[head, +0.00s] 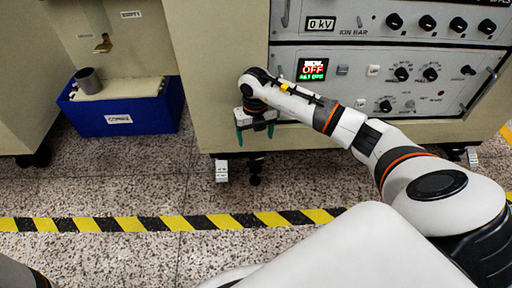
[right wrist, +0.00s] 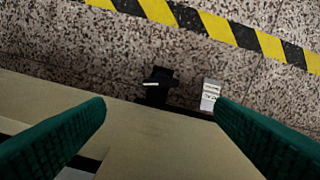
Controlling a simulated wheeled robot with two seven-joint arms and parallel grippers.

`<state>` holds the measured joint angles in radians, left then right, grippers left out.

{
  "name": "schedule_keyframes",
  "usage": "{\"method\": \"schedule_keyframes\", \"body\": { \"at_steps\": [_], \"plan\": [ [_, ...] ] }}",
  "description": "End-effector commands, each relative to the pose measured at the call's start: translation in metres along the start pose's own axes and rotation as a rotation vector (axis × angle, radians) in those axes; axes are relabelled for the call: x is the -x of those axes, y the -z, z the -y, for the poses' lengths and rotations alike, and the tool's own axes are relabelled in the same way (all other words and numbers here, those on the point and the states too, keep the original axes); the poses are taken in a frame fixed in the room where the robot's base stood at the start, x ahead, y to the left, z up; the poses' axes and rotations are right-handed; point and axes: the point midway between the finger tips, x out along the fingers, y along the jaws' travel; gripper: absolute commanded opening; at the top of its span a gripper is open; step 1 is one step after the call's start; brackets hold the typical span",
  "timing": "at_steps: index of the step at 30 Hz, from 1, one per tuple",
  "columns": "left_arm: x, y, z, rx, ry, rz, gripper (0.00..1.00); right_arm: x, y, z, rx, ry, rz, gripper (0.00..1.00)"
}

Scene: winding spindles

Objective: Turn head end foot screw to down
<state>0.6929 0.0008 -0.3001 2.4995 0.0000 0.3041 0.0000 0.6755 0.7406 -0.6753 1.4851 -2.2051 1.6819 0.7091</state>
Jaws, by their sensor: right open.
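My right gripper (head: 255,134) points down in front of the beige cabinet's lower front edge. Its two teal fingers are open with nothing between them; they also frame the right wrist view (right wrist: 160,125). Below it a black foot part (head: 256,172) stands under the cabinet, apart from the fingers. In the right wrist view this black part (right wrist: 157,86) shows a thin white mark, beyond the fingertips. A white ribbed block (head: 221,171) is beside it, also in the right wrist view (right wrist: 210,95). I cannot tell which part is the screw itself. My left gripper is out of view.
The cabinet (head: 215,95) carries a control panel (head: 345,90) with knobs and handles close to my right arm. A blue bin (head: 125,118) with a grey cup (head: 88,80) stands at left. Yellow-black tape (head: 130,224) crosses the open speckled floor.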

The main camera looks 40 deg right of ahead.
Motion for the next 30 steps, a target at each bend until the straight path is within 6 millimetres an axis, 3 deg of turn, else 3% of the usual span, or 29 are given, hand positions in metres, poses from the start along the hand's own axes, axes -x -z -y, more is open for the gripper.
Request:
{"method": "schedule_keyframes", "body": {
  "at_steps": [8,21,30],
  "plan": [
    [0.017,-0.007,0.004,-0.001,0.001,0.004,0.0,-0.031,0.0,0.0,0.0,0.0,0.001,0.78],
    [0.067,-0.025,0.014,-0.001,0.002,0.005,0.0,-0.113,-0.001,0.001,0.002,0.003,0.0,0.78],
    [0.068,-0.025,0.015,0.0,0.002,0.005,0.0,-0.118,0.0,0.001,0.003,0.003,-0.001,0.78]
  ]
}}
